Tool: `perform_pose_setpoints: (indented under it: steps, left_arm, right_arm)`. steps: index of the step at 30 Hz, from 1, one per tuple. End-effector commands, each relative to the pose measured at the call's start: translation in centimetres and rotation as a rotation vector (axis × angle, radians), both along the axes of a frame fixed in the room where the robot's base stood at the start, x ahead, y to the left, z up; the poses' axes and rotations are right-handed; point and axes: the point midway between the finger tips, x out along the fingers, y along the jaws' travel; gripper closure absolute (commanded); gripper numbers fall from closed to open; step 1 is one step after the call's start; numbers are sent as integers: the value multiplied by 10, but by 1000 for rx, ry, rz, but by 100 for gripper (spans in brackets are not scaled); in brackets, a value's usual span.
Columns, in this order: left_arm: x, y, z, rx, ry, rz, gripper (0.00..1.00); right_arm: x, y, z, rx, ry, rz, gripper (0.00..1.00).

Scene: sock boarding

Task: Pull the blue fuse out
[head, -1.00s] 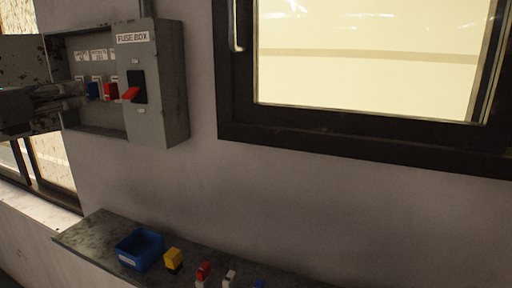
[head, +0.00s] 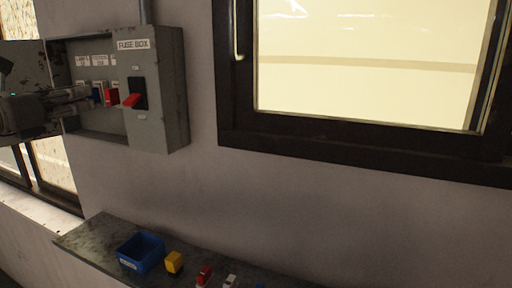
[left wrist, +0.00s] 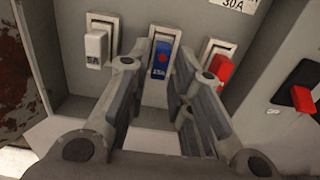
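The blue fuse (left wrist: 161,64), marked 15A, sits in the middle socket of the fuse box. In the head view the blue fuse (head: 96,95) is partly hidden by my left gripper (head: 84,95). In the left wrist view the two fingers of my left gripper (left wrist: 163,72) reach in on either side of the blue fuse. A small gap seems to show between each finger and the fuse, so the gripper looks open around it. My right gripper is not in view.
A white fuse (left wrist: 96,47) stands left of the blue one, a red fuse (left wrist: 220,68) right. The red-handled switch (head: 133,99) is on the box cover (head: 147,66). Below, a shelf holds a blue bin (head: 140,252), a yellow block (head: 174,262) and other small pieces.

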Motion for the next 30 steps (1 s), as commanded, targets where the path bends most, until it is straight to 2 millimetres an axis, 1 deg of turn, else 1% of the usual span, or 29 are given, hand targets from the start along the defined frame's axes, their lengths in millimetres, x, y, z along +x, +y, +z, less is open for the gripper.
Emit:
perform_pose_setpoints:
  steps: [7,30]
  left_arm:
    - [5,-2,0,0,0,-1,79]
    - [19,-8,0,0,0,-1,79]
  right_arm:
    - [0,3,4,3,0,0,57]
    - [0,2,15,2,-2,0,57]
